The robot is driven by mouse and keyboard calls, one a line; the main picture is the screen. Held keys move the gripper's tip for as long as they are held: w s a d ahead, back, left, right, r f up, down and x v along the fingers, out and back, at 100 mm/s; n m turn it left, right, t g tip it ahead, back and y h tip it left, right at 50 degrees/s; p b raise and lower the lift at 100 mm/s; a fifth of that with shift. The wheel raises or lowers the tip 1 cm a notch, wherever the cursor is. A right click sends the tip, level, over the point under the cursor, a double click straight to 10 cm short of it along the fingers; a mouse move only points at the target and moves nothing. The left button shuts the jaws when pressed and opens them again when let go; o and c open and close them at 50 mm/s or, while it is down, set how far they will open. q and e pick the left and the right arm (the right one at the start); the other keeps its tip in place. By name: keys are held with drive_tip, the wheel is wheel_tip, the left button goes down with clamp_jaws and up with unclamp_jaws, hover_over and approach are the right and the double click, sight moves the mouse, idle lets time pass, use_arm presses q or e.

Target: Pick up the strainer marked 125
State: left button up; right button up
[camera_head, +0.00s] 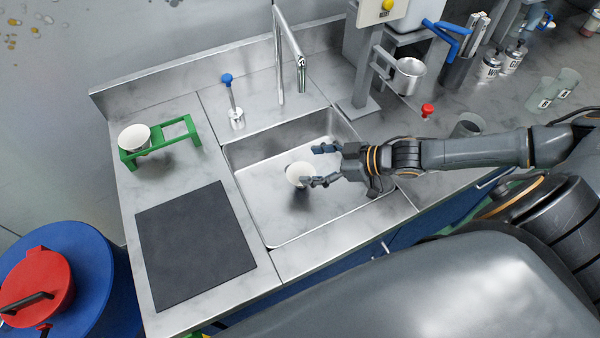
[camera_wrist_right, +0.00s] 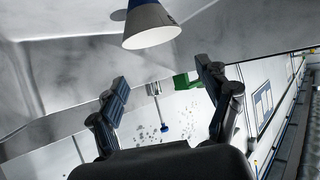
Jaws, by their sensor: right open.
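A small pale round strainer or cup (camera_head: 297,174) is in the sink; no marking is readable on it. In the right wrist view a cone-shaped piece with a white open face and a blue part (camera_wrist_right: 150,28) shows beyond the fingertips, likely the same one. My right gripper (camera_head: 318,165) reaches over the sink from the right, its fingers apart and nothing between them. It also shows in the right wrist view (camera_wrist_right: 160,76). A second white cone (camera_head: 135,136) sits in a green rack (camera_head: 160,149) at the left. My left gripper is not in view.
The metal sink (camera_head: 264,220) has walls around the gripper. A faucet (camera_head: 280,60) and a blue-topped tap (camera_head: 230,95) stand behind it. A dark mat (camera_head: 195,245) lies at left. A grey stand with a metal cup (camera_head: 407,76) is at back right.

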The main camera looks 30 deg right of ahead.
sight(292, 174)
drive_tip(key=f, duration=0.2)
drive_tip(key=w+f, duration=0.1)
drive_tip(key=f, duration=0.1)
drive_tip(key=shift+a, duration=0.3)
drive_tip(key=shift+w+a+f, duration=0.1)
drive_tip(key=shift+f, duration=0.1)
drive_tip(key=shift+w+a+f, duration=0.25)
drive_tip(key=shift+w+a, duration=0.1)
drive_tip(key=shift+a, duration=0.05)
drive_tip(key=x, duration=0.4)
drive_tip(key=shift+p, duration=0.35)
drive_tip(key=shift+w+a+f, duration=0.15)
drive_tip(key=shift+w+f, duration=0.05)
drive_tip(key=shift+w, duration=0.05)
drive_tip(key=shift+a+f, duration=0.1)
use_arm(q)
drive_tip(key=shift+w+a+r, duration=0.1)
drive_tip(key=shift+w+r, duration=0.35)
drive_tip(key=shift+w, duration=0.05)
use_arm(e)
drive_tip(key=c, duration=0.6)
drive_tip(key=shift+c, duration=0.4)
